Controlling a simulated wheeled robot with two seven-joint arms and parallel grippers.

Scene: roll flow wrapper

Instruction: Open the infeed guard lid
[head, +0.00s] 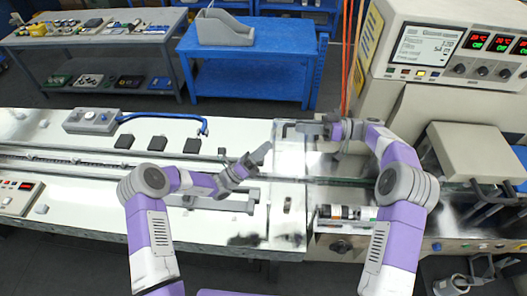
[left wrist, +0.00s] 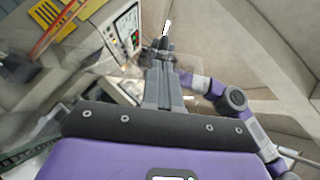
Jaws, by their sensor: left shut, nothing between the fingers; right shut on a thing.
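The infeed guard lid (head: 290,160) seems to be the clear panel over the conveyor, left of the beige machine housing. Its outline is faint, and I cannot tell how far it is tilted. My right gripper (head: 298,129) is at the far end of this panel, shut on a small dark part that looks like the lid's handle; the fingers partly hide it. My left gripper (head: 264,149) is shut and empty, just left of the panel and nearer than the right one. In the left wrist view its closed fingers (left wrist: 165,55) point up, with my right arm beyond.
The beige machine with its display (head: 425,47) stands at the right. Dark flat blocks (head: 158,143) and a control box (head: 92,120) with a blue cable lie on the metal deck. A blue table (head: 255,50) stands behind.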

